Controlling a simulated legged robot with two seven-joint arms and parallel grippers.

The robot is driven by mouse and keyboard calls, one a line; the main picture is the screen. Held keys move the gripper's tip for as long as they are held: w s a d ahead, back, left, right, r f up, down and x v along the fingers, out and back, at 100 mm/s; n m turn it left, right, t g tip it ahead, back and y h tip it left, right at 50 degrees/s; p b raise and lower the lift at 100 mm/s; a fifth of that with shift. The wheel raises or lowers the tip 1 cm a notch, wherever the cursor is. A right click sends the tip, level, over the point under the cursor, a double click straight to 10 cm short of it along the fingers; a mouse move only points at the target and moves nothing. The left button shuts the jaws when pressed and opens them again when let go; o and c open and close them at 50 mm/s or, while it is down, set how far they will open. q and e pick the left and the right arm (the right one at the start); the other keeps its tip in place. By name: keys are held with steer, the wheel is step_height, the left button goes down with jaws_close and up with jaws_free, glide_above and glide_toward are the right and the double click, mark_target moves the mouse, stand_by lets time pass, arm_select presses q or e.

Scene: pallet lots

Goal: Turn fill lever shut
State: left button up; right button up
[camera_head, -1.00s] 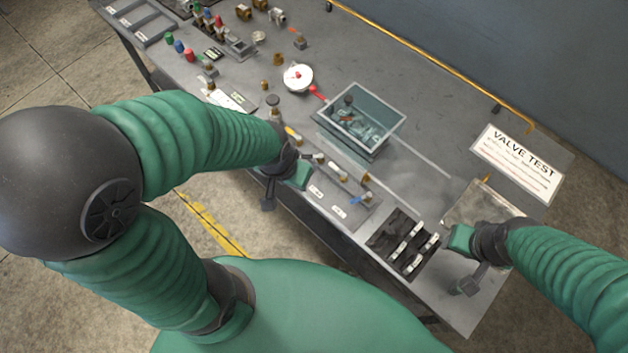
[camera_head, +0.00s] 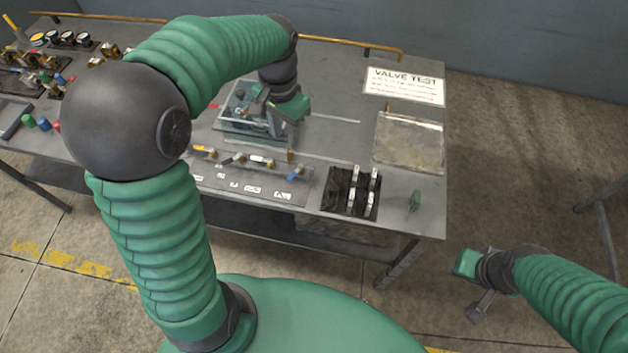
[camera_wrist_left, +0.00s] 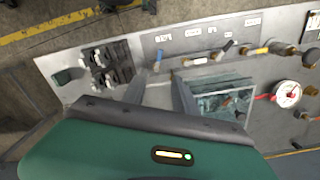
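A row of small levers stands on a labelled plate (camera_head: 240,188) along the bench front: a yellow lever (camera_head: 203,150), a dark lever (camera_head: 232,158), a white lever (camera_head: 262,161) and a blue lever (camera_head: 295,173). The labels are too small to read, so I cannot tell which is the fill lever. My left gripper (camera_wrist_left: 160,92) is open and empty, its two fingers apart. In the head view it hangs above the clear water tank (camera_head: 232,128), behind the lever row. My right gripper (camera_head: 474,285) is off the bench's right end; its opening is unclear.
A grey panel (camera_head: 408,143) and a VALVE TEST sign (camera_head: 404,86) are at the right. The gauge (camera_wrist_left: 287,94) has a red lever beside it.

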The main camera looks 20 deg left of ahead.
mark_target(291, 176)
arm_select(q)
steer(key=f, duration=1.6)
steer(key=shift+w+f, duration=0.2)
steer(key=shift+f, duration=0.05)
steer(key=shift+d+f, duration=0.15)
steer(key=shift+f, duration=0.1)
jaws_close()
